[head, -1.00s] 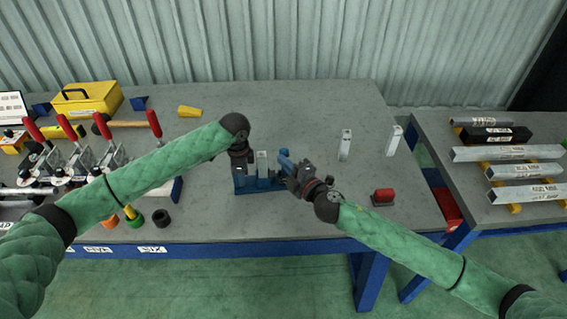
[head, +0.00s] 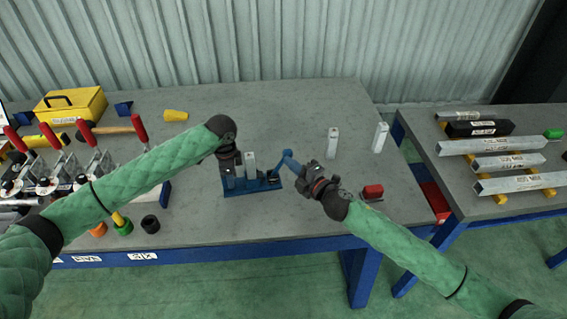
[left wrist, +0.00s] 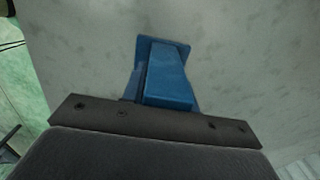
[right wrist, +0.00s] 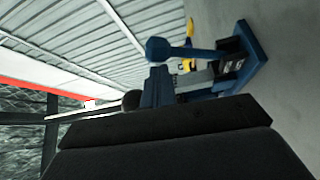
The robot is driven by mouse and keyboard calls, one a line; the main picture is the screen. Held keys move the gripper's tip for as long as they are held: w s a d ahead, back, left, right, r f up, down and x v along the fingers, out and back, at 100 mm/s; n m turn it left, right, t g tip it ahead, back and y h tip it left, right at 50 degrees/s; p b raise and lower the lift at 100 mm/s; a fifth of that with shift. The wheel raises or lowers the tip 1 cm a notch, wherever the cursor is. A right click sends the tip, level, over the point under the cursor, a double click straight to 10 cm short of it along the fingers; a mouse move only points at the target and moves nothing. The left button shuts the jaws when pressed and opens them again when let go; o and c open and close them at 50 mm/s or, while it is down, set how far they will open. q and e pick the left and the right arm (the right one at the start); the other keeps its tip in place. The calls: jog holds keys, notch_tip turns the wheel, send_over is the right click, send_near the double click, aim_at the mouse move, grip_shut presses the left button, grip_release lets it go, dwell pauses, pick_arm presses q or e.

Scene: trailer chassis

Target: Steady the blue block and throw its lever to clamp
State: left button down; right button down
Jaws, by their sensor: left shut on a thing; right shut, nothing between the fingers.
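The blue block (head: 262,186) stands on the table's front middle, with pale upright posts on its left part. Its blue lever (head: 289,155) leans out at the right end; its rounded knob shows in the right wrist view (right wrist: 158,48). My left gripper (head: 231,176) is shut on the blue block at its left end; its fingertips are partly hidden. In the left wrist view, blue surfaces (left wrist: 168,80) fill the space ahead of the gripper. My right gripper (head: 302,169) is shut and empty, close beside the lever knob; I cannot tell whether they touch.
Two pale posts (head: 332,142) (head: 380,137) stand behind and right of the block. A red piece (head: 373,191) lies near the right front. Red-handled clamps (head: 60,165), a dark ring (head: 150,224) and a yellow toolbox (head: 72,104) are at left. Metal bars (head: 492,145) lie on the right table.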

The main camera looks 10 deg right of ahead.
jog(key=shift+w+d+f, duration=0.1)
jog(key=shift+d+f, duration=0.9)
jog(key=shift+d, duration=0.2)
dwell(0.6)
jog(key=s, duration=0.3)
jog(key=s+d, duration=0.1)
jog(key=s, duration=0.5)
jog(key=shift+s+d+f, duration=0.3)
jog(key=shift+d+f, duration=0.05)
jog(key=shift+f, duration=0.05)
jog(key=shift+s+d+f, duration=0.3)
jog(key=shift+s+d, duration=0.25)
jog(key=shift+s, duration=0.25)
